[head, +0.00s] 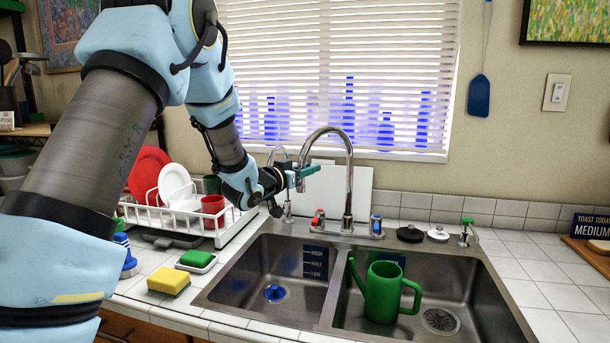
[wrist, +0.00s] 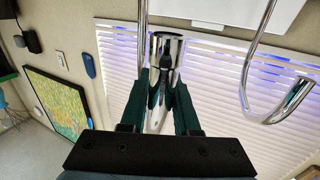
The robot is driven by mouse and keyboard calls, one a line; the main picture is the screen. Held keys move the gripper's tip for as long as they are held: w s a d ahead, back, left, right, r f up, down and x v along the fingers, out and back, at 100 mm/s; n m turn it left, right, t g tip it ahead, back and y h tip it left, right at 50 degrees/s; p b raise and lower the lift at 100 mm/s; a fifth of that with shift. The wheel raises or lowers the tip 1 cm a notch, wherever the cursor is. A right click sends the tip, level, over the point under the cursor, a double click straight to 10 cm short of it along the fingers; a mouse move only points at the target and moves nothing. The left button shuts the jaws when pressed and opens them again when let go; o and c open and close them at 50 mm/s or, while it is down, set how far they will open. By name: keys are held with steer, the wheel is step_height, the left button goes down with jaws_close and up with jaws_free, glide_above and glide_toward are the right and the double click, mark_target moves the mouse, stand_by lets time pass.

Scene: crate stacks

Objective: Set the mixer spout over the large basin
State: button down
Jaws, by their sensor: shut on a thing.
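The mixer spout (head: 350,165) is a tall chrome gooseneck behind the sink. It curves to the left, so its end hangs over the left basin side. My gripper (head: 301,174) is shut on the spout's downturned end. In the wrist view, the teal fingers of my gripper (wrist: 165,85) stand on both sides of the chrome spout end (wrist: 166,48). The large basin (head: 497,318) is the right one and looks wider than the left basin (head: 225,285). The spout is not above the large basin.
A green watering can (head: 383,294) stands in the large basin. A thin second tap (head: 287,196) is left of the mixer; its hook (wrist: 268,112) shows in the wrist view. A dish rack (head: 235,228), yellow sponge (head: 168,281) and soap pump (head: 465,232) stand around the sink.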

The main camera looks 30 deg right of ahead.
steer(key=s+d+n+t+y+b, duration=0.3)
steer(key=s+d+n+t+b, duration=0.1)
steer(key=s+d+b, duration=0.7)
steer(key=shift+s+t+b, duration=0.45)
steer(key=shift+s+t, duration=0.15)
steer(key=shift+s, duration=0.4)
steer(key=shift+d+r+y, duration=0.1)
steer(key=shift+d+y, duration=0.1)
steer(key=shift+y, duration=0.1)
steer(key=shift+w+r, duration=0.1)
stand_by(0.6)
steer(key=c, duration=1)
jaws_free()
steer(key=o, duration=0.3)
steer(key=shift+o, duration=0.2)
